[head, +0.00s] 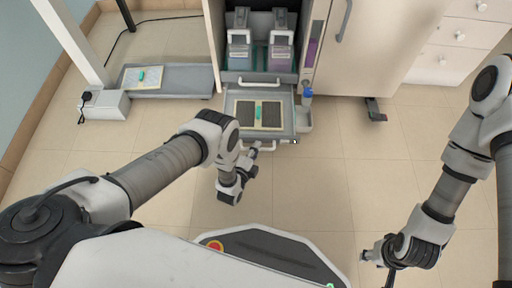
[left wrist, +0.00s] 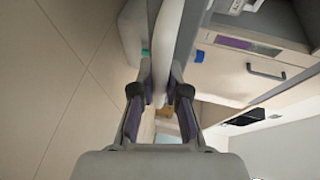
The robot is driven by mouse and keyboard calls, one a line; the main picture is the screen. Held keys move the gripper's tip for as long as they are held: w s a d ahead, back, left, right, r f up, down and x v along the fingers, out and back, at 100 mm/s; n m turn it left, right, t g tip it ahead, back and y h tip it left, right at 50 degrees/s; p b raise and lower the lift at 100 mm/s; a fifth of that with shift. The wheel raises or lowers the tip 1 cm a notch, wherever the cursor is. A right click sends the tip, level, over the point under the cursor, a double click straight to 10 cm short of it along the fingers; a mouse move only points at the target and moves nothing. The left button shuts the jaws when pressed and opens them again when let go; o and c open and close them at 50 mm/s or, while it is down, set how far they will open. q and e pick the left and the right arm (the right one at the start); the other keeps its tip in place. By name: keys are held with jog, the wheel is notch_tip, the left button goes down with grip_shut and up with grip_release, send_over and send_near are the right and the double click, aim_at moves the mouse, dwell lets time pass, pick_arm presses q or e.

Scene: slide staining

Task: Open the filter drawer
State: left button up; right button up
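The filter drawer (head: 291,122) is a grey tray low in the cabinet, standing out from its front. My left gripper (head: 254,149) is at the left part of this handle. In the left wrist view my left gripper's fingers (left wrist: 161,85) stand close on both sides of a pale bar and appear shut on it. My right gripper (head: 366,256) is low at the right, away from the cabinet; its finger gap is unclear.
An upper drawer (head: 235,77) holds two bottles. A grey tray (head: 190,80) with a panel and green item lies at the left. The floor (head: 315,185) before the drawer is clear.

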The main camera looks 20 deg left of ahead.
pick_arm(q)
jog(key=shift+s, duration=0.1)
jog(key=v, duration=0.7)
jog(key=shift+s, duration=0.2)
dwell(0.3)
